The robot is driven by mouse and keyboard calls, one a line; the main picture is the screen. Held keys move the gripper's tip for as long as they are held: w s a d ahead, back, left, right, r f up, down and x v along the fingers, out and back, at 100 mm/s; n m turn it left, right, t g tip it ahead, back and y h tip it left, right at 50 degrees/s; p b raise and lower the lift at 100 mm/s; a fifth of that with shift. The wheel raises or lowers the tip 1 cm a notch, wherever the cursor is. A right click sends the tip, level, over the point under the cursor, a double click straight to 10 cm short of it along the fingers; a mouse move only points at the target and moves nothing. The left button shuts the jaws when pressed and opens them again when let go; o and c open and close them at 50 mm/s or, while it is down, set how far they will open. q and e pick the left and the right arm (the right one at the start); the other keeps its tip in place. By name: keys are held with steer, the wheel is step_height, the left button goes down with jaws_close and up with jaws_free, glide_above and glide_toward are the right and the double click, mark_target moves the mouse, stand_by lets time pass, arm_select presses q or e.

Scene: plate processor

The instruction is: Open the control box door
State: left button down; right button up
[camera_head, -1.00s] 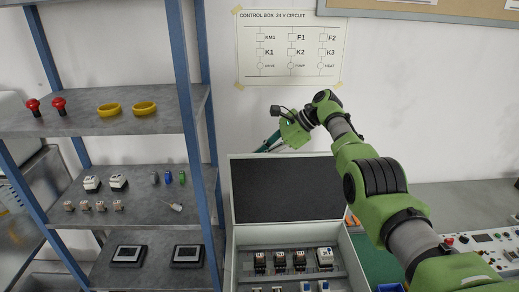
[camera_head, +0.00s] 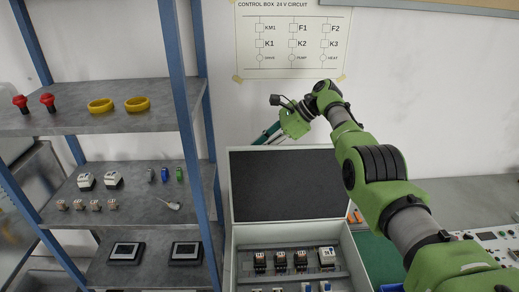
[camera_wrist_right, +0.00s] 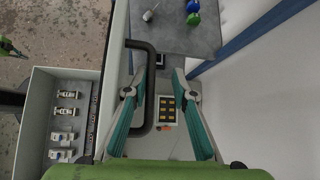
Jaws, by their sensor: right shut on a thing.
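The control box (camera_head: 235,264) is a pale open-topped case in the lower middle of the head view. Its door (camera_head: 284,187) stands raised at the back, its dark inner side facing me. My right gripper (camera_head: 273,135) is behind the door's top edge, its teal fingers partly hidden. In the right wrist view, a black bar handle (camera_wrist_right: 150,88) on the door's outer side passes between the fingers of my right gripper (camera_wrist_right: 154,75), close to the left one. It is shut on the handle. My left gripper is not seen.
A blue-post shelf (camera_head: 165,112) with red buttons, yellow rings and small parts stands close at left. A wall sits right behind the door, with a circuit poster (camera_head: 292,42). A control panel (camera_head: 490,240) lies on the bench at right.

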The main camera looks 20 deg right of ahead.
steer(key=shift+s+f, duration=0.3)
steer(key=shift+f, duration=0.1)
steer(key=v, duration=1.2)
steer(key=shift+w+a+r, duration=0.2)
steer(key=shift+r, duration=0.2)
steer(key=shift+s+d, duration=0.15)
steer(key=shift+d, duration=0.05)
